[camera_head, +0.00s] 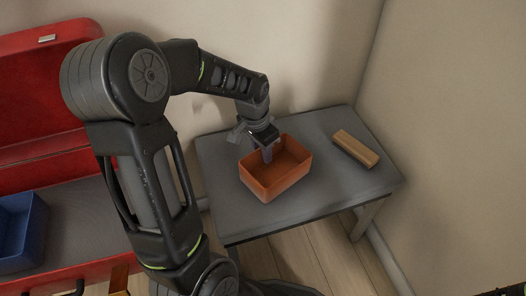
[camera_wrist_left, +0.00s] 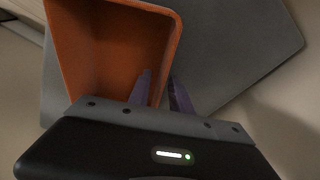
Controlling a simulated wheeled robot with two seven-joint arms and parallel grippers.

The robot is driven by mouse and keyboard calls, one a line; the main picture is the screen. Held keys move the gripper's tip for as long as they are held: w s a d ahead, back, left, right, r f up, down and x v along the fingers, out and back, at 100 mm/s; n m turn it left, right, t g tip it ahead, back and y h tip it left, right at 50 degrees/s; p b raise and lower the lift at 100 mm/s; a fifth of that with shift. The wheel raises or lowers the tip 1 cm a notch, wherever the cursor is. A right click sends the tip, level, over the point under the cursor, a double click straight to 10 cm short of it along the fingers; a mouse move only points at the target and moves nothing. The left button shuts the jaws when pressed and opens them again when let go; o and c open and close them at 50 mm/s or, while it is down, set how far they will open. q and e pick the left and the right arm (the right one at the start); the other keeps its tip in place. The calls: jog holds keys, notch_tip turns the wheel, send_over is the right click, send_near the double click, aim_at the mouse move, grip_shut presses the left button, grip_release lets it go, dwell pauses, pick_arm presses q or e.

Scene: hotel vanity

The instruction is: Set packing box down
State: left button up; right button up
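The packing box is an open orange-brown tray (camera_head: 272,188) over the left-middle part of the grey side table (camera_head: 225,165). It looks level and at or very near the tabletop; I cannot tell if its base touches. My left gripper (camera_head: 267,153) reaches down to its back left wall, one finger inside the box. In the left wrist view the box (camera_wrist_left: 110,45) fills the upper left, and its wall runs between the two fingers of my left gripper (camera_wrist_left: 163,88), which look closed on it.
A tan block (camera_head: 356,148) lies at the table's right. A red open case (camera_head: 45,130) stands left, with a blue bin (camera_head: 20,232) in it. Walls close off the table's back and right. The table's front right is clear.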

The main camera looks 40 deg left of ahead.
pick_arm(q)
jog(key=r+p, duration=0.1)
jog(key=r, duration=0.2)
jog(key=s+r+p, duration=0.1)
jog(key=r, duration=0.3)
jog(key=r+p, duration=0.1)
jog(key=r, duration=0.3)
jog(key=shift+s+a+r+p, duration=0.15)
jog(key=shift+s+a+p, duration=0.05)
jog(key=shift+s+p, duration=0.1)
